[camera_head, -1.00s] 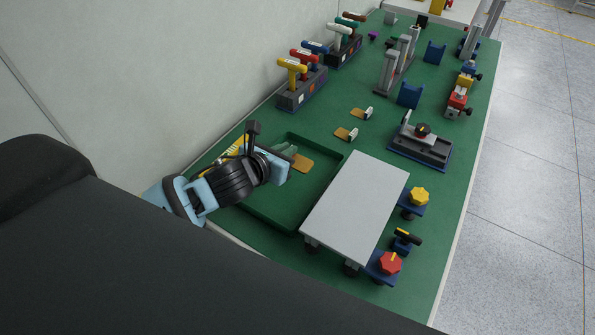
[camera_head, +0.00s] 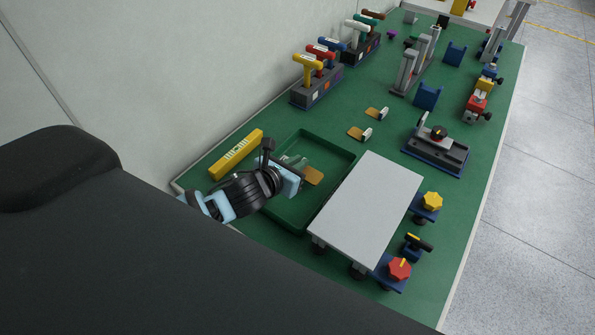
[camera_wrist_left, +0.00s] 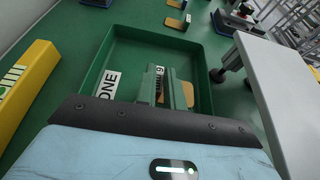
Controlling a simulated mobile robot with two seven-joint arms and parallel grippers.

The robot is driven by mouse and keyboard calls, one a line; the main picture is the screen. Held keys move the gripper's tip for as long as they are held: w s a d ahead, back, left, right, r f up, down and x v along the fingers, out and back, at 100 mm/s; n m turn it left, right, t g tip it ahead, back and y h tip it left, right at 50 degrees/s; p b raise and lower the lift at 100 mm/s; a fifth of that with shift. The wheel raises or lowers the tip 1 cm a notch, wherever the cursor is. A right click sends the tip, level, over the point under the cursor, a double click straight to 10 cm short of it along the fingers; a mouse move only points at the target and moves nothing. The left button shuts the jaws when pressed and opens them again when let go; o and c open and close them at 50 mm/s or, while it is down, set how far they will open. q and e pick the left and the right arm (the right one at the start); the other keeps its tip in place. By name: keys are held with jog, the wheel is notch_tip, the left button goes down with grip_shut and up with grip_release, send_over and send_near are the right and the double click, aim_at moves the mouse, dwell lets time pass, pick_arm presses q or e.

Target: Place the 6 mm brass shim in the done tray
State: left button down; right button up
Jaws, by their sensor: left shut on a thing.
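The brass shim (camera_head: 313,176) is an orange-tan plate with a white tag; in the left wrist view the tag (camera_wrist_left: 160,74) is seen between the fingers, partly hidden. My left gripper (camera_head: 299,167) is shut on the shim, over the inside of the green done tray (camera_head: 322,140). In the left wrist view the gripper (camera_wrist_left: 166,92) shows its two green-grey fingers, with the tray's floor label "DONE" (camera_wrist_left: 108,85) to their left. Whether the shim touches the tray floor cannot be told. My right gripper is not in view.
A yellow block (camera_head: 236,154) lies left of the tray. A raised grey plate (camera_head: 368,205) stands close on its right. Two more tagged shims (camera_head: 359,133) (camera_head: 376,113) lie behind on the green bench. A dark fixture (camera_head: 437,147) and colored knobs (camera_head: 432,202) stand further right.

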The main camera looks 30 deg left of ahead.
pick_arm(q)
jog(key=shift+f, duration=1.7)
jog(key=shift+f, duration=0.1)
jog(key=c, duration=1.5)
grip_release()
jog(key=v, duration=1.2)
